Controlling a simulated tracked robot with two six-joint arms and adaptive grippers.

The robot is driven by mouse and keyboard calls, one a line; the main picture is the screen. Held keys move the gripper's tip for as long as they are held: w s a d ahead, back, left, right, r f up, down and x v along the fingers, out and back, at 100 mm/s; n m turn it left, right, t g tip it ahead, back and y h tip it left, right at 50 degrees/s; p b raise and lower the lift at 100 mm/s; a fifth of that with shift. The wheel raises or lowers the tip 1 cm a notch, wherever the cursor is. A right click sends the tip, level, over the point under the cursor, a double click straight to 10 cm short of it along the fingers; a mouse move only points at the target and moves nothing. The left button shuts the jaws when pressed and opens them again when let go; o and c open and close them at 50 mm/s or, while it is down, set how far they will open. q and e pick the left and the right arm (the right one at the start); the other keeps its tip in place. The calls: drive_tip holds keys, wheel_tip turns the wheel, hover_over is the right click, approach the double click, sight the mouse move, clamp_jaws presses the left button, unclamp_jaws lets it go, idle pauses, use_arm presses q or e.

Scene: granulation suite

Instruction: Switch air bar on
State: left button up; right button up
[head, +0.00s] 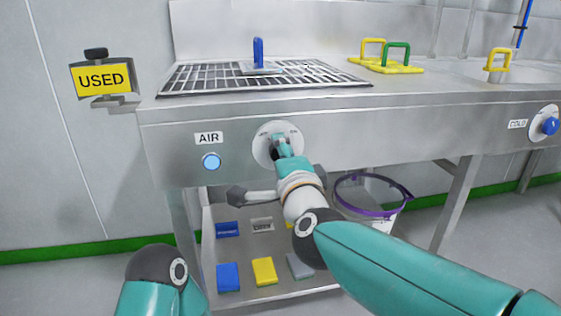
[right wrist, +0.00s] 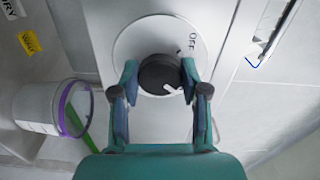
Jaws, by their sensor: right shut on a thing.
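The air control is a round white dial plate (head: 263,146) on the steel front panel, right of the AIR label (head: 208,138). A round blue lamp or button (head: 211,161) sits below that label. My right gripper (head: 281,140) reaches the dial and hides its knob in the head view. In the right wrist view, my right gripper (right wrist: 159,76) is shut on the black knob (right wrist: 158,72), one finger on each side. A white pointer mark shows at the knob's lower right edge. "OFF" is printed at the plate's upper right. My left gripper is out of view.
Above the panel are a grille (head: 200,78) with a blue-handled tool (head: 258,55) and a sink with yellow and green handles. A COLD knob (head: 550,126) is at right. A purple-rimmed bucket (head: 385,205) and a lower shelf (head: 270,291) with coloured blocks are below. A USED sign (head: 101,79) hangs left.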

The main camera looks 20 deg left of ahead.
drive_tip(key=shift+w+d+f+m, duration=0.1)
drive_tip(key=shift+d+f+m, duration=0.1)
drive_tip(key=shift+m, duration=0.5)
drive_tip(key=o, duration=1.1)
drive_tip(key=shift+o, duration=0.2)
drive_tip(key=shift+a, duration=0.1)
drive_tip(key=shift+r, duration=0.1)
drive_tip(key=v, duration=1.2)
